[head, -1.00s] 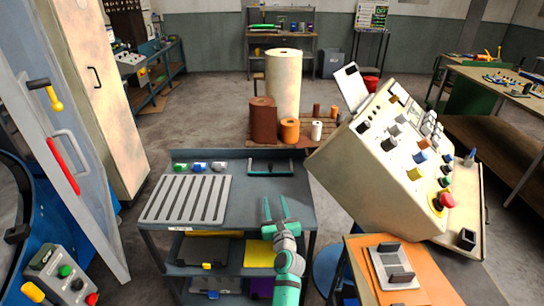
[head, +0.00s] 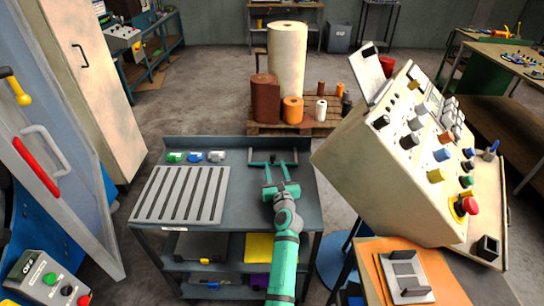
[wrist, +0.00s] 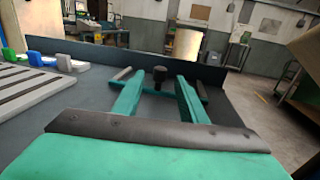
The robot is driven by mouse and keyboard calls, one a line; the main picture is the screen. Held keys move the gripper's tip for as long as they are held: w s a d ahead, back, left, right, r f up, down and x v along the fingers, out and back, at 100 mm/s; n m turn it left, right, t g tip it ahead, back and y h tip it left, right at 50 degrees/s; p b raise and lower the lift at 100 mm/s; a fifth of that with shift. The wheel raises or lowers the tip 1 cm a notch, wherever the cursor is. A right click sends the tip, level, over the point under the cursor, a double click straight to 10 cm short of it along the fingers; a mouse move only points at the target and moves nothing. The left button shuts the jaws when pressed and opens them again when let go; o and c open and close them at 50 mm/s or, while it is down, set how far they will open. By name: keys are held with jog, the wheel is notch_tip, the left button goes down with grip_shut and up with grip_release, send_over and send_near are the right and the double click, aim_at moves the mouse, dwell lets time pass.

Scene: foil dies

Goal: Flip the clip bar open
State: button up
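The clip bar (head: 257,163) is a thin teal bar between two dark side arms, low at the back of the grey table. In the wrist view the bar (wrist: 156,92) runs crosswise between my fingers, with a black knob (wrist: 160,76) upright just behind it. My gripper (head: 277,168) is open, its two teal fingers pointing at the bar and apart from each other. In the wrist view my gripper (wrist: 161,84) has its tips at the bar. I cannot tell whether they touch it. Nothing is held.
A slotted grey plate (head: 181,195) lies on the table's left, with green (head: 175,157), blue (head: 195,157) and white (head: 216,157) small pieces behind it. A raised table edge (head: 225,142) runs along the back. A tilted control console (head: 385,155) stands close on the right.

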aim_at(273, 158)
jog(key=w, duration=0.5)
jog(key=shift+w+a, duration=0.65)
jog(key=shift+w, duration=0.1)
jog(key=shift+d, duration=0.1)
jog(key=shift+c, duration=0.6)
jog(key=shift+r, duration=0.1)
grip_shut()
